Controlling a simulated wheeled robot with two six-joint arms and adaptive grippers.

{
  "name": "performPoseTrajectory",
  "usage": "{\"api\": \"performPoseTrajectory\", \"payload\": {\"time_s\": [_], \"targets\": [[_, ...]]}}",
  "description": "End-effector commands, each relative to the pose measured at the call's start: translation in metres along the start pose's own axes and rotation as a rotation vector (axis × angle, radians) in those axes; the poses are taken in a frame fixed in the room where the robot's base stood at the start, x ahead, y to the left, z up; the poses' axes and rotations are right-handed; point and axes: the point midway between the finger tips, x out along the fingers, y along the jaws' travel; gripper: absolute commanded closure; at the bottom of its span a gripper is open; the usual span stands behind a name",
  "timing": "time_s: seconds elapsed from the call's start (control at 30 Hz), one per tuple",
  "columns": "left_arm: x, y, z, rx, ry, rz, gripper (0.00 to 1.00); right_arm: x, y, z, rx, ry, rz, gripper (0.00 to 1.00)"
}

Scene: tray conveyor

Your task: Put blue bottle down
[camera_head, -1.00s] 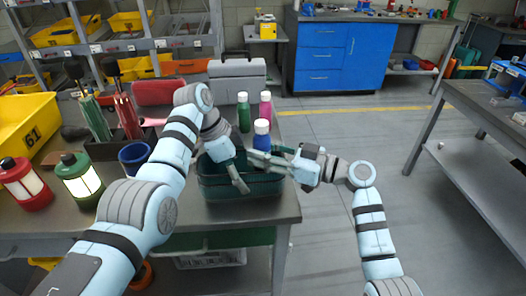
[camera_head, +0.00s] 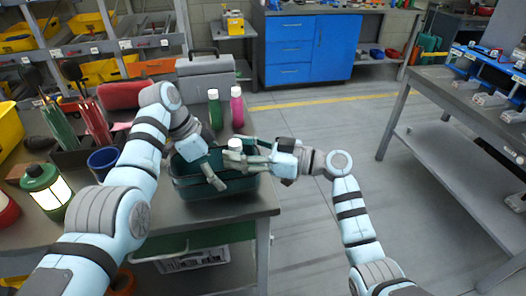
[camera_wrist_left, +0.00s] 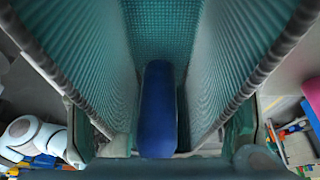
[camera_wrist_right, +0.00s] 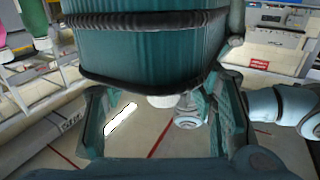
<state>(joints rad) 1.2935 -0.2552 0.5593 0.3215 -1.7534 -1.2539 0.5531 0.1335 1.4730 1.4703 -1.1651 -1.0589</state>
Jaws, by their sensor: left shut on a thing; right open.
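A green bottle (camera_head: 214,112) and a pink bottle (camera_head: 237,108) stand behind the basket. A grey toolbox (camera_head: 205,74) is at the back. Open floor lies right of the table.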

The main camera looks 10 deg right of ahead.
Motion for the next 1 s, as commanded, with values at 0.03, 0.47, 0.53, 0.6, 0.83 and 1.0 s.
{"api": "performPoseTrajectory", "payload": {"time_s": [0.03,0.47,0.53,0.6,0.83,1.0], "targets": [[0.003,0.000,0.003,-0.003,-0.003,0.003,0.61,-0.014,0.001,0.003,-0.002,-0.006,0.004,0.47],[0.004,0.001,0.004,-0.005,-0.007,0.004,0.61,-0.108,0.000,-0.002,-0.004,0.004,0.002,0.47],[0.004,0.001,0.005,-0.005,-0.007,0.004,0.61,-0.110,0.000,-0.002,-0.004,0.006,0.002,0.47],[0.004,0.001,0.005,-0.005,-0.007,0.005,0.61,-0.110,0.000,-0.003,-0.004,0.007,0.001,0.47],[0.005,0.001,0.005,-0.005,-0.007,0.006,0.24,-0.109,0.000,-0.003,-0.005,0.007,0.002,0.47],[0.004,0.000,0.004,-0.004,-0.006,0.003,0.05,-0.109,0.000,-0.003,-0.005,0.007,0.002,0.47]]}}
